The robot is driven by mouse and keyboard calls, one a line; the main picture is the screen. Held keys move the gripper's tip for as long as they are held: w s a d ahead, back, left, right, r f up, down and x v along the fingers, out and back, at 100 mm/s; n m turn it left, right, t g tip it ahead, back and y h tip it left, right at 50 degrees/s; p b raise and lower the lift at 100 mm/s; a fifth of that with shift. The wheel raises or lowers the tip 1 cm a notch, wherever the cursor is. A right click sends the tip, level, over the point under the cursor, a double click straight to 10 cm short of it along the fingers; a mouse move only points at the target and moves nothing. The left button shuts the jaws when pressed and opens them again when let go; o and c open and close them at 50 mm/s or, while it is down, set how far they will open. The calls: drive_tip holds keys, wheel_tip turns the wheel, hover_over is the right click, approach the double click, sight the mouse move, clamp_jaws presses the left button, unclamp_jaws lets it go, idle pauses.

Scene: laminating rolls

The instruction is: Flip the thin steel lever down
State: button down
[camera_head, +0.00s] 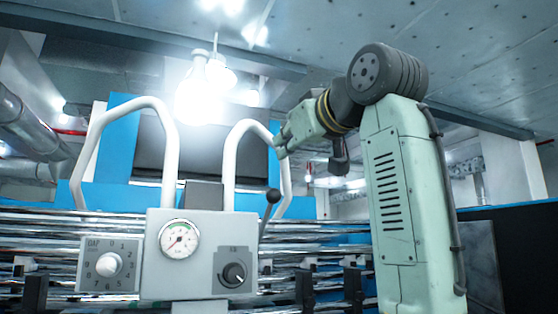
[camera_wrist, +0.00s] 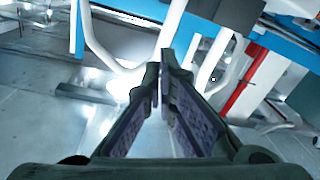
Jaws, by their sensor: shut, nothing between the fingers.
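The thin steel lever (camera_head: 265,217) stands up, slightly tilted, at the right side of the grey control box (camera_head: 200,228). A black ball (camera_head: 273,196) tops it. My gripper (camera_wrist: 163,70) is shut and empty in the wrist view, its two fingers reaching up the middle of the picture. In the head view the end of my arm is above the lever, close to the right white tube handle, and apart from the black ball. The fingers are not clear there. I cannot make out the lever in the wrist view.
Two bent white tube handles (camera_head: 162,150) rise behind the box. Several shiny rolls (camera_head: 50,221) lie behind. A red pipe (camera_wrist: 245,80) shows in the wrist view.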

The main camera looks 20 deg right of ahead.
drive_tip(key=p, duration=0.3)
hover_over(273, 192)
drive_tip(key=a, duration=0.1)
drive_tip(key=f, duration=0.2)
drive_tip(key=shift+w+d+f, duration=0.25)
drive_tip(key=shift+d+f, duration=0.1)
drive_tip(key=shift+f, duration=0.05)
drive_tip(key=shift+s+f, duration=0.25)
drive_tip(key=shift+f, duration=0.3)
drive_tip(key=shift+d, duration=0.1)
drive_tip(key=shift+f, duration=0.15)
drive_tip(key=s+f+t+y+b, duration=0.1)
drive_tip(key=s+f+t+b, duration=0.2)
drive_tip(key=f+b, duration=0.6)
drive_tip(key=s+f+n+t+y+b, duration=0.1)
drive_tip(key=s+f+t+b, duration=0.3)
drive_tip(key=f+b, duration=0.5)
drive_tip(key=t+b, duration=0.1)
drive_tip(key=b, duration=0.2)
drive_tip(key=shift+f+n+t+b, duration=0.2)
drive_tip(key=shift+n+t+b, duration=0.1)
drive_tip(key=shift+t, duration=0.1)
